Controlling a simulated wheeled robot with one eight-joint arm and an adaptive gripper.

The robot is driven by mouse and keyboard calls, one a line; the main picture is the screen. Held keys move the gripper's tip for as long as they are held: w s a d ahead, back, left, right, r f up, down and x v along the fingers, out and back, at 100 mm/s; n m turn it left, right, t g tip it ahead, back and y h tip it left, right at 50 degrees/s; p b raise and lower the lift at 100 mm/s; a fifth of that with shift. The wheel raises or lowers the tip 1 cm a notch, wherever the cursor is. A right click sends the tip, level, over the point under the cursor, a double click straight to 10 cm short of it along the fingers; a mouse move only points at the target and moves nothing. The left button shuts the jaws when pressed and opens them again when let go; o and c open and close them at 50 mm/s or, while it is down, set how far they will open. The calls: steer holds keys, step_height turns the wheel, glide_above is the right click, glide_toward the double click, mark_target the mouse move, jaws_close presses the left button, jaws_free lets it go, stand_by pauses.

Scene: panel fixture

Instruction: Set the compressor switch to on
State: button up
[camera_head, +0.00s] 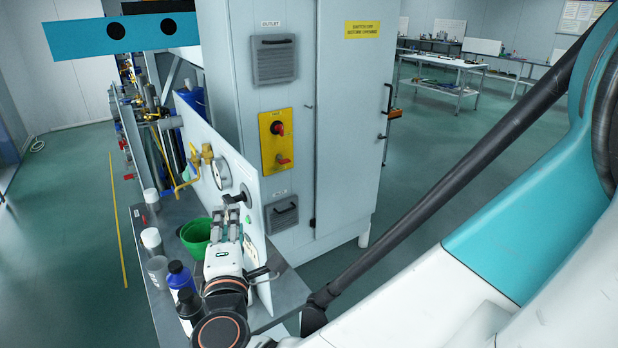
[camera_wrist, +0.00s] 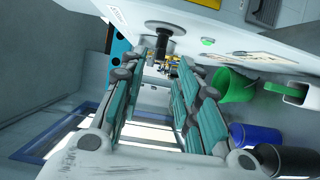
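A black knob (camera_wrist: 163,42) sticks out from a round grey plate on the white panel (camera_head: 230,163); in the head view the knob (camera_head: 234,199) shows just beyond my gripper. My gripper (camera_head: 228,214) faces along the panel. In the wrist view my gripper (camera_wrist: 163,62) has its two teal-padded fingers apart, with the knob seen in the gap and no contact visible. I cannot read which control is labelled as the compressor switch.
A round gauge (camera_head: 221,172) and a brass valve (camera_head: 207,153) are on the panel. A green bucket (camera_head: 195,234), a blue bottle (camera_head: 180,277) and several containers stand on the bench beside my gripper. A grey cabinet (camera_head: 345,130) stands behind. The floor at left is open.

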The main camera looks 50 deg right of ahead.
steer(key=shift+v, duration=2.9)
step_height(320, 180, down, 9)
steer(key=a+m+g+y, duration=0.1)
steer(key=m+g+y, duration=0.6)
steer(key=s+a+r+m+y, duration=0.1)
steer(key=a+r+m+y, duration=0.2)
steer(key=a+y, duration=0.1)
steer(key=shift+s+a, duration=0.35)
steer(key=shift+a, duration=0.25)
